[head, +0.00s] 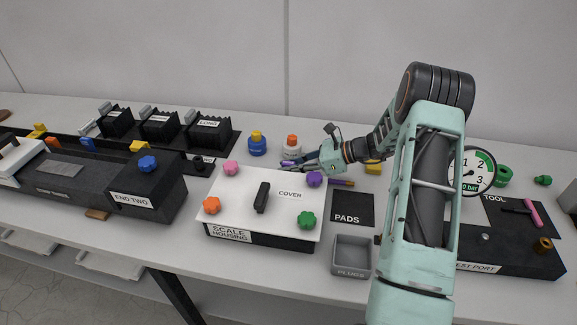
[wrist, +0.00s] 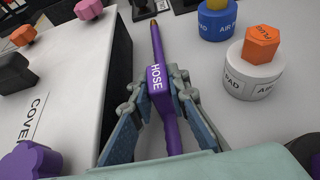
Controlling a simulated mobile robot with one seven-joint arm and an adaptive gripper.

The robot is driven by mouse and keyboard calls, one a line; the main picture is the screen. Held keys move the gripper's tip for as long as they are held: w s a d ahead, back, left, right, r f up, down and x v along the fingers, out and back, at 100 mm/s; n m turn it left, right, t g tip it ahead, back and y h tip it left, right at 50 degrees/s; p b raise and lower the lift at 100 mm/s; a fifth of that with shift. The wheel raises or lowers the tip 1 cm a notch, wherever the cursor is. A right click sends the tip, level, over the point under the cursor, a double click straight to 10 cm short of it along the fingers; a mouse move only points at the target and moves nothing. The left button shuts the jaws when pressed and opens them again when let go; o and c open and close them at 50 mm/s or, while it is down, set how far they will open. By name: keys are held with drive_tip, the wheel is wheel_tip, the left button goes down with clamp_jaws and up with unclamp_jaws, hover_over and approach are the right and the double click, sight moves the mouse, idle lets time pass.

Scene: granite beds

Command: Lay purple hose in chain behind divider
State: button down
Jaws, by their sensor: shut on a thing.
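The purple hose (wrist: 158,48) is in my gripper (wrist: 159,95) in the wrist view. A thicker purple block marked HOSE sits between the fingers, and a thin rod with an orange-brown tip runs ahead of it. In the head view my gripper (head: 303,162) is behind the white cover, close above the bench. A purple end of the hose (head: 288,163) shows to its left and another length to its right. I cannot make out the chain or the divider for certain. A long black tray (head: 228,152) with ribbed black blocks lies at the back left.
The white cover (head: 237,187) with coloured knobs stands in front of my gripper. A blue pad pot (head: 257,147) and a white pad pot (head: 291,151) stand behind it. The dark END TWO housing (head: 125,188) is at left. A grey plugs bin (head: 352,242) is at front.

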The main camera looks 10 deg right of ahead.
drive_tip(key=shift+f, duration=0.1)
drive_tip(key=c, duration=1.8)
unclamp_jaws()
drive_tip(key=shift+c, duration=0.2)
